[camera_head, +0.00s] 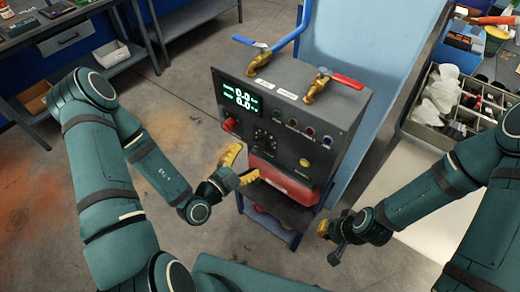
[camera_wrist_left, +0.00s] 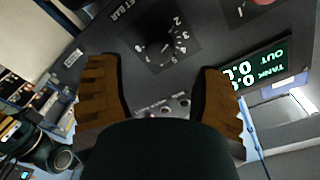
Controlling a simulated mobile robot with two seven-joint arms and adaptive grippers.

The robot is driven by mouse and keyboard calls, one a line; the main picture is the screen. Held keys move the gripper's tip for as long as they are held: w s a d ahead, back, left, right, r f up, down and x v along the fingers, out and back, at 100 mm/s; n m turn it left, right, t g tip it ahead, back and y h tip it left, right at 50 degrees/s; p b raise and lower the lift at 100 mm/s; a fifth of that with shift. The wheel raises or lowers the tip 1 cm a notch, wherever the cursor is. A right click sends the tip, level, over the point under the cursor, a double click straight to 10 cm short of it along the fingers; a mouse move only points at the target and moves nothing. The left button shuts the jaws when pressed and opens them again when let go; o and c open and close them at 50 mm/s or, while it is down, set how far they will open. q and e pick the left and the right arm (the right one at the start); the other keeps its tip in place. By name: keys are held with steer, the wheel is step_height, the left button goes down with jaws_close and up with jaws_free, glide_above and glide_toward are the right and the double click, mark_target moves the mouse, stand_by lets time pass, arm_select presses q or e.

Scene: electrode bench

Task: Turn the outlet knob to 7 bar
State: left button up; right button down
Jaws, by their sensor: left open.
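The outlet knob (camera_head: 265,137) is a small black knob on a numbered dial, on the front of a dark control box (camera_head: 305,122). In the left wrist view the knob (camera_wrist_left: 153,47) shows beyond the fingers, with the digits 2 to 5 readable around it. Where its pointer stands is too dark to tell. The green display (camera_head: 241,98) reads 0.0 on both lines. My left gripper (camera_head: 240,166) is open and empty in front of the panel, below and left of the knob, its fingers (camera_wrist_left: 160,95) apart. My right gripper (camera_head: 328,242) is low at the right, away from the box; its opening is unclear.
A red knob (camera_head: 228,124) juts from the panel left of the dial. A blue-handled valve (camera_head: 257,58) and a red-handled valve (camera_head: 322,84) stand on top. A grey bin (camera_head: 430,125) of parts is at the right. Floor left of the box is clear.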

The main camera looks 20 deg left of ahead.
mark_target(258, 147)
arm_select(q)
steer(key=x, duration=0.6)
steer(key=shift+w+d+r+b, duration=0.1)
steer(key=shift+w+d+b, duration=0.05)
steer(key=shift+w+b, duration=0.2)
jaws_close()
